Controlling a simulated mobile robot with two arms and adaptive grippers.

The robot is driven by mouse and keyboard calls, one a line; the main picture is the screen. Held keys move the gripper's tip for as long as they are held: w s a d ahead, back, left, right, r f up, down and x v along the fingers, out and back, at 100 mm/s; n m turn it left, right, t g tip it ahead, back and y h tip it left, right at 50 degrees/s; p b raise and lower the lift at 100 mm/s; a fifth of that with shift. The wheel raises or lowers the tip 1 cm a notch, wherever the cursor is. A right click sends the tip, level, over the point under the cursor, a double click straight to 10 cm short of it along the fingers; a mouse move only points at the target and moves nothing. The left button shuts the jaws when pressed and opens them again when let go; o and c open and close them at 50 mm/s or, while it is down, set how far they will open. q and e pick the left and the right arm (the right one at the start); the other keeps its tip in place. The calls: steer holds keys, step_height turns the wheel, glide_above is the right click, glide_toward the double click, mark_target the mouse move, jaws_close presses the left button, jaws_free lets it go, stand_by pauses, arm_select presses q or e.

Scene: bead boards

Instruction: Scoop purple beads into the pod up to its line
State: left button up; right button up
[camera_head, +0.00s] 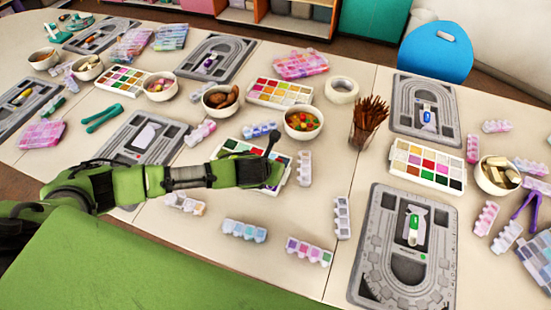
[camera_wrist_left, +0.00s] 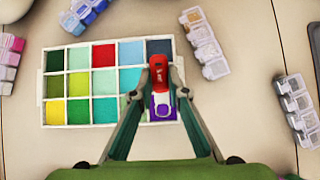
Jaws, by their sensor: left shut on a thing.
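My left gripper (camera_head: 272,172) is over the bead tray (camera_head: 231,145). In the left wrist view its fingertips (camera_wrist_left: 158,95) close on a small scoop with a red part (camera_wrist_left: 158,70). A pale U-shaped outline, perhaps also the scoop, shows over the purple compartment (camera_wrist_left: 154,115) at the tray's lower right corner. I cannot tell whether the scoop holds beads. A bead pod strip (camera_wrist_left: 205,42) with small cells lies right of the tray and shows in the head view (camera_head: 304,168). Its fill line is too small to see. My right gripper is not in view.
Another pod strip (camera_head: 342,217) lies farther right, and a blue one (camera_head: 261,130) lies behind the tray. A bowl of colourful beads (camera_head: 303,122) and a glass of brown sticks (camera_head: 368,121) stand behind. A grey bead board (camera_head: 441,270) lies at right.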

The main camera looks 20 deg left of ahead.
mark_target(279, 159)
arm_select(q)
steer(key=shift+w+r, duration=0.15)
steer(key=shift+r, duration=0.45)
steer(key=shift+w+r+p, duration=0.2)
steer(key=shift+r+p, duration=0.3)
steer(key=shift+r, duration=0.3)
steer(key=shift+w+r+g, duration=0.15)
steer(key=shift+w+g, duration=0.3)
steer(key=shift+g, duration=0.15)
steer(key=shift+w+d+g, duration=0.1)
steer(key=shift+w+g, duration=0.1)
steer(key=shift+g, duration=0.2)
steer(key=shift+w+f+g+b, duration=0.45)
steer(key=shift+w+g+b, duration=0.15)
steer(key=shift+g, duration=0.6)
steer(key=shift+w+d+r+g, duration=0.1)
steer(key=shift+w+r+g, duration=0.05)
steer(key=shift+r+g, duration=0.4)
steer(key=shift+w+r+g+y, duration=0.2)
steer(key=shift+g+y, duration=0.1)
steer(key=shift+g, duration=0.45)
steer(key=shift+s, duration=0.15)
